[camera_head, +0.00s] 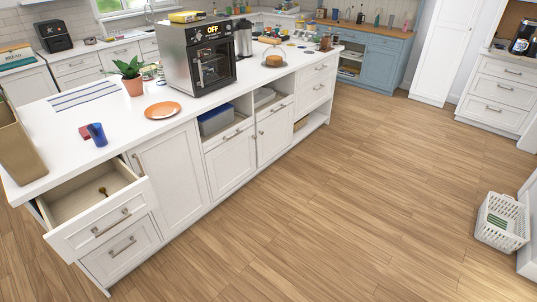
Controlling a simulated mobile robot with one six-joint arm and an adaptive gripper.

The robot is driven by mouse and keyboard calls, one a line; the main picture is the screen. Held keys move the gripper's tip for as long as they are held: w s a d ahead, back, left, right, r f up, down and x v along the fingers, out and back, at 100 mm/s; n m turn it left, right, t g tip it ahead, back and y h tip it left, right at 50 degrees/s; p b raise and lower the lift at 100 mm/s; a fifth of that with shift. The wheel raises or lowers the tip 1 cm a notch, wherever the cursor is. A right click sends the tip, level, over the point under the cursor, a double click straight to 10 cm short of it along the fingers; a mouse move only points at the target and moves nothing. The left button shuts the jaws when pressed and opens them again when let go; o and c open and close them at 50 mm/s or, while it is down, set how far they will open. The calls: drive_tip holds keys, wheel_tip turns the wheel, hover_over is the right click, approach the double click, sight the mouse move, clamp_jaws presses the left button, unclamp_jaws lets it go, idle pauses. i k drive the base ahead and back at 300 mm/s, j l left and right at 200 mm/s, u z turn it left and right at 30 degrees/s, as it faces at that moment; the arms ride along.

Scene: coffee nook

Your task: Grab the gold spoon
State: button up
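A small brownish-gold item (103,191), which looks like the gold spoon, lies inside an open drawer (75,232) at the left end of the white island. Only a small part of it shows; I cannot make out its full shape. The drawer is pulled well out and otherwise looks empty, though its front panel hides part of the inside. My gripper is not in view.
The island top holds a blue cup (97,134), an orange plate (162,110), a potted plant (132,80) and an oven (200,58). Wooden floor (330,200) is clear; a white basket (502,222) sits at right.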

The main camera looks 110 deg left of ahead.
sight(102, 190)
drive_tip(key=u, duration=5)
drive_tip(key=i+l, duration=0.15)
drive_tip(key=i, duration=0.5)
drive_tip(key=i+l, duration=0.15)
drive_tip(key=i, duration=0.5)
drive_tip(key=i+l, duration=0.1)
drive_tip(key=i, duration=0.55)
drive_tip(key=i+l, duration=0.15)
drive_tip(key=i, duration=0.45)
drive_tip(key=l+z, duration=0.05)
